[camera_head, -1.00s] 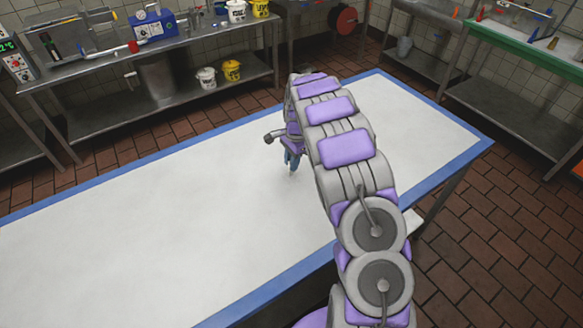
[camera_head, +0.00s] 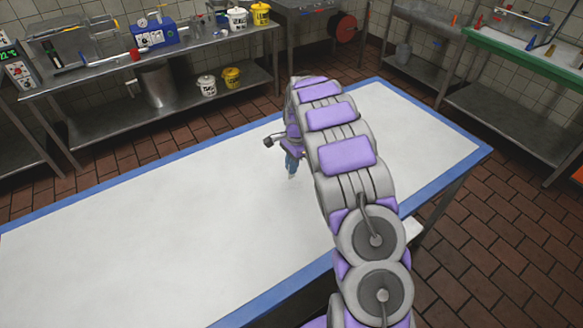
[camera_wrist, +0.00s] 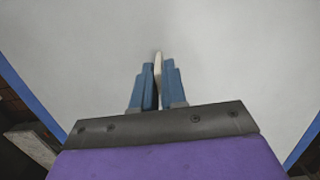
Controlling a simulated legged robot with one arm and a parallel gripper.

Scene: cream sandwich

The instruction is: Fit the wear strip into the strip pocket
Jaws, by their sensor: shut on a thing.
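My gripper (camera_wrist: 159,82) shows in the wrist view with its two blue fingers shut on a thin, pale strip (camera_wrist: 158,66), which looks like the wear strip. The strip sticks out a little past the fingertips. In the head view my gripper (camera_head: 292,165) hangs over the middle of the white table top, partly hidden by my arm. A small pale tip shows below the fingers there. I cannot tell whether it touches the table. I cannot make out the strip pocket in either view.
The white table (camera_head: 150,225) has a blue edge and is bare around my gripper. A steel bench (camera_head: 200,50) with a blue device (camera_head: 153,32) and several tubs stands behind it. A green-edged bench (camera_head: 530,60) stands at the back right. Brown tiled floor lies between.

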